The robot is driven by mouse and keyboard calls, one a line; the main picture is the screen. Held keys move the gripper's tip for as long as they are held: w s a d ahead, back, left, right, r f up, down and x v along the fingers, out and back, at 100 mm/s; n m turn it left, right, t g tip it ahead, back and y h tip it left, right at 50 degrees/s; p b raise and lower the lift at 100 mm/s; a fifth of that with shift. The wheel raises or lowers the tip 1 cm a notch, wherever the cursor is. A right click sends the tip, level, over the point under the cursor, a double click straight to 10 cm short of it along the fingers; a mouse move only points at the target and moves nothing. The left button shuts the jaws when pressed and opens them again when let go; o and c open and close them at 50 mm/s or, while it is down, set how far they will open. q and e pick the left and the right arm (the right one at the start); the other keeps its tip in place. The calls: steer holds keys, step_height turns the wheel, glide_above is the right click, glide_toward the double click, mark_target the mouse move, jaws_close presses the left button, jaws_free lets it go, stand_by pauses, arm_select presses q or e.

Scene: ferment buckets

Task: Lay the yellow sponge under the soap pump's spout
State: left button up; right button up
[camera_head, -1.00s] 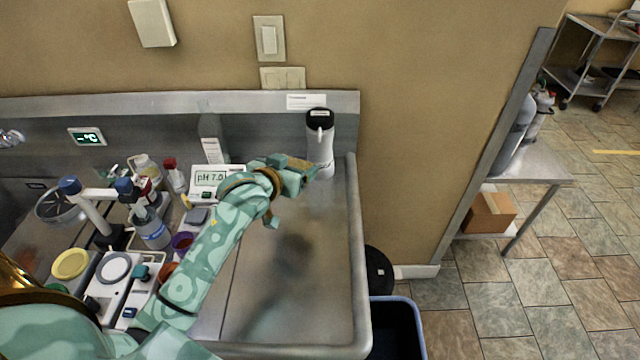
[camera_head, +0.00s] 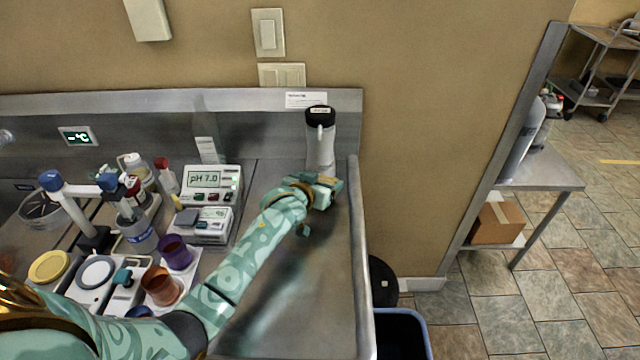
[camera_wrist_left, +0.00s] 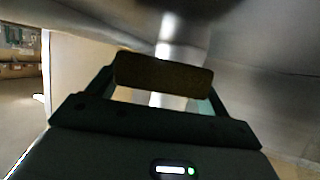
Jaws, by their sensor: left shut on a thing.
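The soap pump (camera_head: 320,148) is a white cylinder with a black top and a short spout at its front. It stands upright at the back right of the steel counter, near the wall. My left gripper (camera_head: 327,190) is just in front of its foot, below the spout. The gripper is shut on the sponge (camera_wrist_left: 163,75), which looks dark brownish in the left wrist view and spans between the two fingers. The pale pump body (camera_wrist_left: 168,50) shows behind the sponge there. Whether the sponge touches the counter cannot be told. My right gripper is not in view.
A pH meter (camera_head: 212,186) stands left of my left forearm, with purple (camera_head: 175,251) and orange (camera_head: 161,285) cups nearer. Bottles and jars crowd the left. The counter's raised right rim (camera_head: 361,260) is close to the gripper. The counter front right is bare.

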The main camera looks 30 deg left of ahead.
arm_select(q)
steer(key=shift+r, duration=0.15)
steer(key=shift+s+f, duration=0.25)
steer(key=shift+f, duration=0.4)
steer(key=o, duration=0.9)
steer(key=shift+f, duration=0.1)
steer(key=shift+d+f, duration=0.1)
steer(key=shift+r, duration=0.4)
steer(key=p+v, duration=0.1)
steer(key=v, duration=0.2)
steer(key=p+v, duration=0.1)
steer(key=v, duration=0.3)
steer(key=r+p+v, duration=0.1)
steer(key=p+v, duration=0.1)
steer(key=v, duration=0.1)
steer(key=shift+v, duration=0.8)
